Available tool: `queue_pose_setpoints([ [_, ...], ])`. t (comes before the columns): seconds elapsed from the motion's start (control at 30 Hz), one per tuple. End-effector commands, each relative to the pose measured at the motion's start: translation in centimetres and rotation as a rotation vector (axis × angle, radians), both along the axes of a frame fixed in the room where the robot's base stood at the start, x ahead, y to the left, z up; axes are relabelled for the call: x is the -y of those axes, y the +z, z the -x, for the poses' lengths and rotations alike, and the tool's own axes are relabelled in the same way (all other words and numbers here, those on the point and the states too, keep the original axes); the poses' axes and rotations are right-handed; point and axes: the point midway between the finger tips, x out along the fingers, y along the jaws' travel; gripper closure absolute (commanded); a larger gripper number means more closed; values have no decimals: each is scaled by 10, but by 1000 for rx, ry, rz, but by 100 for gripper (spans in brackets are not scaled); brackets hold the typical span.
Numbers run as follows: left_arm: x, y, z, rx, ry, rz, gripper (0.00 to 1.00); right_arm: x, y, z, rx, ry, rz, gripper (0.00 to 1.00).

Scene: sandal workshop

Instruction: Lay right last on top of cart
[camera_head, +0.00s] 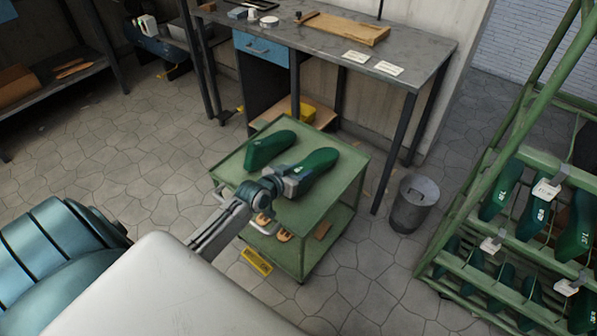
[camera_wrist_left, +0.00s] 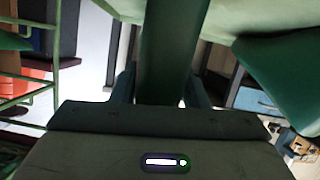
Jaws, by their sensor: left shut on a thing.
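The green cart (camera_head: 228,172) stands in the middle of the head view. One dark green last (camera_head: 269,149) lies on the left part of its top. A second dark green last (camera_head: 318,163) is at the right part of the top, its near end in my left gripper (camera_head: 297,179). My left gripper is shut on this last. In the left wrist view the held last (camera_wrist_left: 170,45) runs between the fingers, and the other last (camera_wrist_left: 285,70) shows at the right. I cannot tell whether the held last touches the cart top. My right gripper is not in view.
A grey workbench (camera_head: 415,66) with a wooden tray (camera_head: 345,28) stands behind the cart. A bin (camera_head: 413,204) stands to the right. A green rack (camera_head: 468,215) with several hanging lasts is at far right. Sandal parts (camera_head: 283,235) lie on the cart's lower shelf.

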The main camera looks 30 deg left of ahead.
Motion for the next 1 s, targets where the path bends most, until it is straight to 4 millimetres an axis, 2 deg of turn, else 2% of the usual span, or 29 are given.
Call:
queue_pose_setpoints([
  [0.5, 0, -4, -1, 3, -1, 1, 82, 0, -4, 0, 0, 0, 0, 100],
  [0.53, 0, -3, -1, 3, -1, 1, 55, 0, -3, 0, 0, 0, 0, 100],
  [0.63, 0, -3, 0, 3, -1, 1, 36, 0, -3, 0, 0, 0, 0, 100],
  [1.0, 0, -6, 0, -2, 0, 0, 34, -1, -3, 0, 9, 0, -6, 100],
])
